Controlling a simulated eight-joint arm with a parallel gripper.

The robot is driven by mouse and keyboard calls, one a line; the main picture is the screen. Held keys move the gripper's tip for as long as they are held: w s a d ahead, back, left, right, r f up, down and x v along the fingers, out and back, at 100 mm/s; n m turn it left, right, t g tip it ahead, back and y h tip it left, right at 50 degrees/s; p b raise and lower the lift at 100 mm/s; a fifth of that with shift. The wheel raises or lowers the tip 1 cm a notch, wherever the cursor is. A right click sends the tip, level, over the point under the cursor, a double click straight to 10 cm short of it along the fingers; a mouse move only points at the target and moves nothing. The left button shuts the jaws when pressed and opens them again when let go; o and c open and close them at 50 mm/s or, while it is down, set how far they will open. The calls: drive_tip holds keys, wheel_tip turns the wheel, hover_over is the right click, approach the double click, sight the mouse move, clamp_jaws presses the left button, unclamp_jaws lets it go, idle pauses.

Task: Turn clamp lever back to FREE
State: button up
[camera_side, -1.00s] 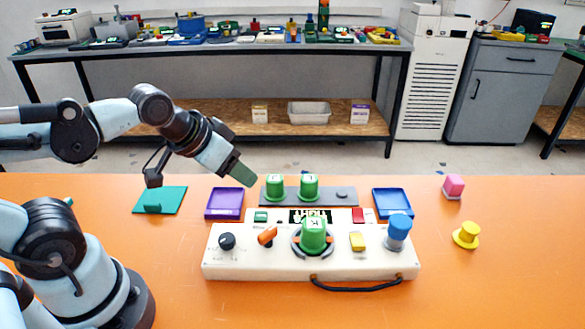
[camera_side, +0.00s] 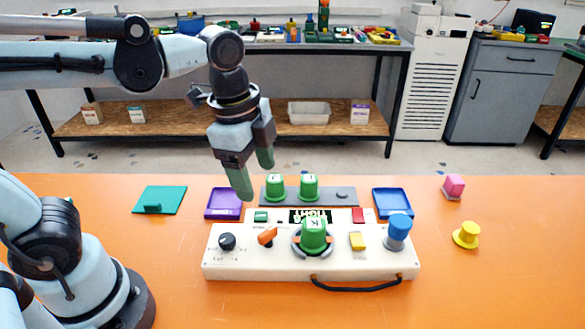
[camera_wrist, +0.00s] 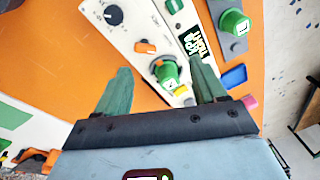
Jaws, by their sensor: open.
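The clamp lever, an orange lever (camera_side: 267,235), sits on the white panel box (camera_side: 230,265) between a black dial (camera_side: 227,241) and a green knob (camera_side: 314,232) held in a grey ring. In the wrist view the orange lever (camera_wrist: 146,47) lies above and between my fingertips, beside the green knob (camera_wrist: 166,74). A display reading "TIGHT" (camera_side: 311,216) is partly hidden behind the knob in the side view; the same display shows in the wrist view (camera_wrist: 195,42). My gripper (camera_side: 256,180) is open and empty, pointing down above the back left of the panel, apart from the lever.
Two green knobs (camera_side: 309,187) stand on a grey strip behind the panel. A purple tray (camera_side: 224,204) and a blue tray (camera_side: 393,203) flank it. A blue knob (camera_side: 397,232) rises at the panel's right. The front table is clear.

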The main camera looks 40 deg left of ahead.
sight(265, 230)
drive_tip(key=shift+s+d+f+m+g, duration=0.1)
drive_tip(key=shift+d+f+m+g, duration=0.45)
drive_tip(key=shift+f, duration=1.25)
drive_tip(key=shift+d+f+m+g, duration=0.15)
drive_tip(key=shift+f+m, duration=0.85)
drive_tip(key=shift+f, duration=0.85)
drive_tip(key=shift+s+d+f+m+g, duration=0.1)
drive_tip(key=shift+d+f+m+g, duration=0.2)
drive_tip(key=shift+f+m, duration=1)
drive_tip(key=shift+f+n, duration=0.5)
drive_tip(key=shift+n, duration=0.05)
drive_tip(key=c, duration=1.1)
drive_tip(key=shift+o, duration=0.2)
